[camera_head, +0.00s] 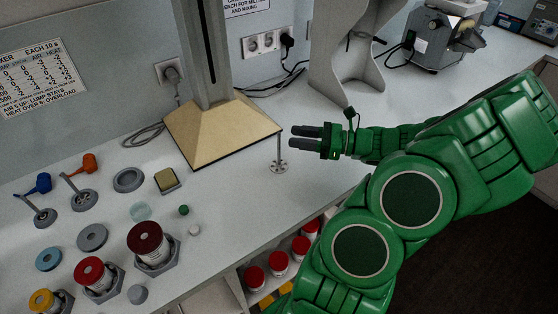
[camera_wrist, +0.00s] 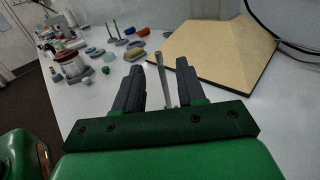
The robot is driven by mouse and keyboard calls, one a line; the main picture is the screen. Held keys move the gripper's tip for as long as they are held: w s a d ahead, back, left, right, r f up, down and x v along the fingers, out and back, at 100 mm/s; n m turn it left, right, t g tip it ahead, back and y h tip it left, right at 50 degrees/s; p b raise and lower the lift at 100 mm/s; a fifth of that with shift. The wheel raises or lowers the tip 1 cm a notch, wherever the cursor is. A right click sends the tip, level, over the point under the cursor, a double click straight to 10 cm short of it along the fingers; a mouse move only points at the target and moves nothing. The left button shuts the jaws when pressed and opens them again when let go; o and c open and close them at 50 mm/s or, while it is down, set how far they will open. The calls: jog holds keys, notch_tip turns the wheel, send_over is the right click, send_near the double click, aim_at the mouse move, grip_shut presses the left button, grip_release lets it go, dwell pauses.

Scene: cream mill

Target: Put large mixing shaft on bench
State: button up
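A thin metal mixing shaft (camera_head: 279,150) with a round perforated disc at its foot stands upright on the white bench (camera_head: 235,185), in front of the beige tapered stand base. My gripper (camera_head: 298,138) is open, just to the right of the shaft, its fingers pointing left toward it. In the wrist view the shaft (camera_wrist: 163,82) shows in the gap between the two spread fingers of my gripper (camera_wrist: 159,66), nearer the right one. I see no finger touching it.
The beige stand base (camera_head: 215,130) with its column is close behind the shaft. Red-lidded jars (camera_head: 150,245), discs and small pieces fill the bench's left side. A grey bracket (camera_head: 345,65) and a machine (camera_head: 437,40) stand at the back right. The bench around the shaft is clear.

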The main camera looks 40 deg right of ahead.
aim_at(279, 150)
jog(key=x, duration=0.7)
jog(key=shift+w+a+f, duration=0.2)
jog(key=shift+a+f, duration=0.1)
jog(key=shift+f, duration=0.15)
grip_shut()
